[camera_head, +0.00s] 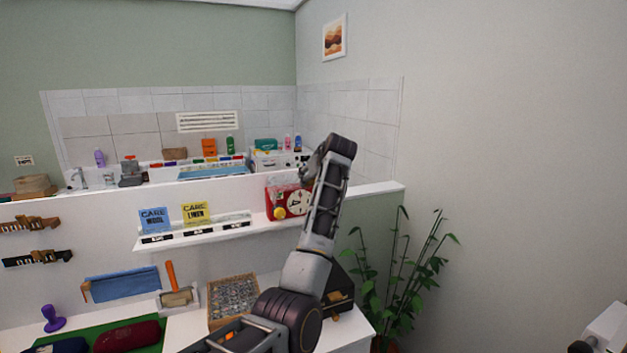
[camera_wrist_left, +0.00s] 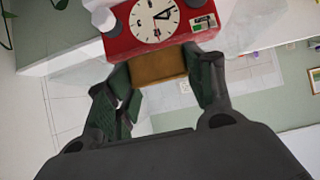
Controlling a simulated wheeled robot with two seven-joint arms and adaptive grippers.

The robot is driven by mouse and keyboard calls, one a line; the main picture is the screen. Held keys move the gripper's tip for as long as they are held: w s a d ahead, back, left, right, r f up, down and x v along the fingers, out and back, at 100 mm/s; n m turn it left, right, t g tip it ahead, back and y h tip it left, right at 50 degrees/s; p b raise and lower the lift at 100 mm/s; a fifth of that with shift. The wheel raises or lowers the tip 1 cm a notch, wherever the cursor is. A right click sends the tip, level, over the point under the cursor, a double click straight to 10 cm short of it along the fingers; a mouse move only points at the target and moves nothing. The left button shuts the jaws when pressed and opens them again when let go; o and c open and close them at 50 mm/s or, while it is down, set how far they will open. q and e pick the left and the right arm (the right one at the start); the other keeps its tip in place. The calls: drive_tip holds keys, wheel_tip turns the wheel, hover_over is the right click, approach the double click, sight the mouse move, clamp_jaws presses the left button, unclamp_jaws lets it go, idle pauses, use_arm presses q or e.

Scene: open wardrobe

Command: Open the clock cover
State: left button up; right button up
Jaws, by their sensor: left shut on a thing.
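The red clock (camera_head: 273,197) stands at the right end of the wall shelf, with a white dial and a yellow disc at its lower left. My left arm covers its right side. In the left wrist view the clock (camera_wrist_left: 119,43) is close, at the top, with its dial and dark hands visible. My left gripper (camera_wrist_left: 160,75) is shut on this part, one finger at each side. Whether the panel is the cover, I cannot tell. My right gripper is not in view.
The shelf (camera_head: 236,232) also holds a blue card (camera_head: 154,220) and a yellow card (camera_head: 196,212). Bottles and boxes line the ledge behind. A leafy plant (camera_head: 408,262) stands to the right. A tray of small items (camera_head: 233,297) is below.

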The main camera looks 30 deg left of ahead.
use_arm(q)
drive_tip(key=shift+w+a+g, duration=0.1)
drive_tip(key=shift+a+g, duration=0.05)
drive_tip(key=shift+g, duration=0.25)
drive_tip(key=o, duration=1.5)
drive_tip(key=shift+w+a+f, duration=0.1)
drive_tip(key=shift+w+a, duration=0.05)
drive_tip(key=shift+a, duration=0.05)
drive_tip(key=shift+c, duration=0.2)
drive_tip(key=shift+d+r+h, duration=0.2)
drive_tip(key=shift+r+h, duration=0.05)
drive_tip(key=shift+h, duration=0.05)
drive_tip(key=v, duration=1.1)
drive_tip(key=shift+s+d, duration=0.25)
drive_tip(key=shift+s, duration=0.1)
